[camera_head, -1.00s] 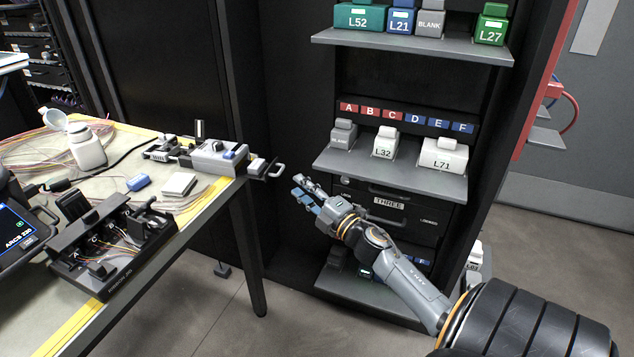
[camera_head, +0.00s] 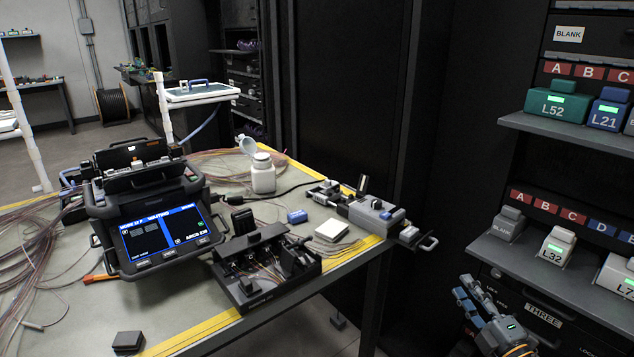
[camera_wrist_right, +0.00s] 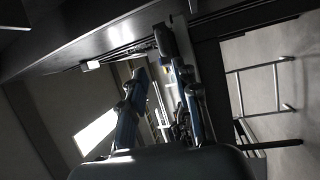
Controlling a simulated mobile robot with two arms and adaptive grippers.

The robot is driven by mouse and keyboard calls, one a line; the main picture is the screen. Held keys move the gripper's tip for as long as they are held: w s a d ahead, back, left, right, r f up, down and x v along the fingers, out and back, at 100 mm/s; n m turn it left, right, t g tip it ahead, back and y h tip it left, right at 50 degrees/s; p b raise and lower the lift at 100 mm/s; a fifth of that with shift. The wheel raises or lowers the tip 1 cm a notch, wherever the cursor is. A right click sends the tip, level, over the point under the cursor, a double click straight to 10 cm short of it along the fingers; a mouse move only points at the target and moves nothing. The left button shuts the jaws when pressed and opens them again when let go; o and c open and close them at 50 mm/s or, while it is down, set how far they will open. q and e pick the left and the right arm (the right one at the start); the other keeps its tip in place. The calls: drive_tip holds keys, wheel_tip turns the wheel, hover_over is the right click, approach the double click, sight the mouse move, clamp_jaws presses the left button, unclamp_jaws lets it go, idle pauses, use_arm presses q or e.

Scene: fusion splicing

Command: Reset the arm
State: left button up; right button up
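My right gripper (camera_head: 466,290) shows at the lower right of the head view, left of the drawer (camera_head: 543,315) labelled THREE and below the middle shelf (camera_head: 565,268). Its blue-grey fingers are apart with nothing between them. In the right wrist view the two fingers (camera_wrist_right: 152,65) also stand apart, with an empty gap between. Most of the right arm lies outside the head view. My left gripper is not in view.
The work table (camera_head: 190,285) holds a splicer with a lit screen (camera_head: 165,235), a black fibre tray (camera_head: 265,290), a white bottle (camera_head: 263,178) and a grey-blue device (camera_head: 376,214). The shelf rack with labelled blocks, such as L32 (camera_head: 556,252), stands at the right.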

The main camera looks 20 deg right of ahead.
drive_tip(key=s+a+f+m+g+h, duration=0.1)
drive_tip(key=s+a+f+m+g, duration=0.2)
drive_tip(key=f, duration=0.6)
drive_tip(key=s+a+f+m+g+h, duration=0.15)
drive_tip(key=f+m, duration=0.25)
drive_tip(key=f, duration=0.4)
drive_tip(key=s+a+f+m+g+h, duration=0.15)
drive_tip(key=f+m+g, duration=0.25)
drive_tip(key=f, duration=0.5)
drive_tip(key=s+a+f+m+g+y, duration=0.2)
drive_tip(key=s+a+f+g, duration=0.3)
drive_tip(key=s+a+f, duration=0.55)
drive_tip(key=s+a+f+m+g+y, duration=0.2)
drive_tip(key=s+a+f+g, duration=0.2)
drive_tip(key=s+a+f, duration=0.5)
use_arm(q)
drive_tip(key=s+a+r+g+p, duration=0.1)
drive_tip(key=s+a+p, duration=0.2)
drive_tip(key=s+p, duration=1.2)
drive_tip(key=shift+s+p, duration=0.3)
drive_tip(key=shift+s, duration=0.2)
use_arm(e)
drive_tip(key=s+d+r+g, duration=0.1)
drive_tip(key=s+d+r, duration=0.1)
drive_tip(key=s, duration=1.4)
drive_tip(key=shift+d+r, duration=0.15)
drive_tip(key=shift+d, duration=0.3)
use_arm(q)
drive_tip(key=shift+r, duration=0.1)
